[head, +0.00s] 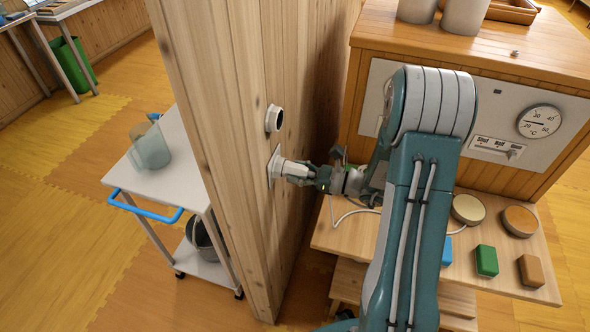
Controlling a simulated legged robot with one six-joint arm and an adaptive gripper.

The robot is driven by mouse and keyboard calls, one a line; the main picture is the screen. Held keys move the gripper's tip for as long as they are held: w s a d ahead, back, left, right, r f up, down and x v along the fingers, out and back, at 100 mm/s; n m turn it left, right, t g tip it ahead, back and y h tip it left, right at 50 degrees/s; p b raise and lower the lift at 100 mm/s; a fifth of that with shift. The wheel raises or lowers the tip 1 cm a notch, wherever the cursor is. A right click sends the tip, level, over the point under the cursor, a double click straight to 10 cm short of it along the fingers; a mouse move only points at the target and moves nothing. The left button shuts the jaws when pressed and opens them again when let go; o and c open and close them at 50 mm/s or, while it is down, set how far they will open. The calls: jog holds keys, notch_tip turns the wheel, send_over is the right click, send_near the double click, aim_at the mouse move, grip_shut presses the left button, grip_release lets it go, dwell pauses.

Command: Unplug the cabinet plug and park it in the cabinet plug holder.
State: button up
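The white cabinet plug (289,168) sits at a pale square plate (273,163) on the side of the wooden partition. It points straight into the plate; any small gap between them cannot be made out. My gripper (299,173) reaches in from the right. Its dark fingers lie along the plug's body and appear closed on it, hiding its rear part. A round white fitting with a dark opening (274,118) sticks out above the plate; it looks like the plug holder and is empty. A thin pale cord (334,214) hangs in a loop below my gripper.
The wooden partition (222,95) stands left of my arm. A wooden cabinet (510,60) with a dial stands behind at right. A bench (455,268) below it holds coloured blocks and round pads. A white trolley (180,175) with a jug stands beyond the partition.

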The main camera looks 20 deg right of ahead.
aim_at(310, 175)
grip_shut()
jog(key=shift+o, duration=2.1)
grip_release()
jog(key=c, duration=0.7)
jog(key=shift+s+d, duration=0.25)
jog(key=shift+d, duration=0.15)
grip_shut()
jog(key=shift+v, duration=1.05)
jog(key=shift+d, duration=0.1)
jog(key=v, duration=0.6)
jog(key=shift+s, duration=0.1)
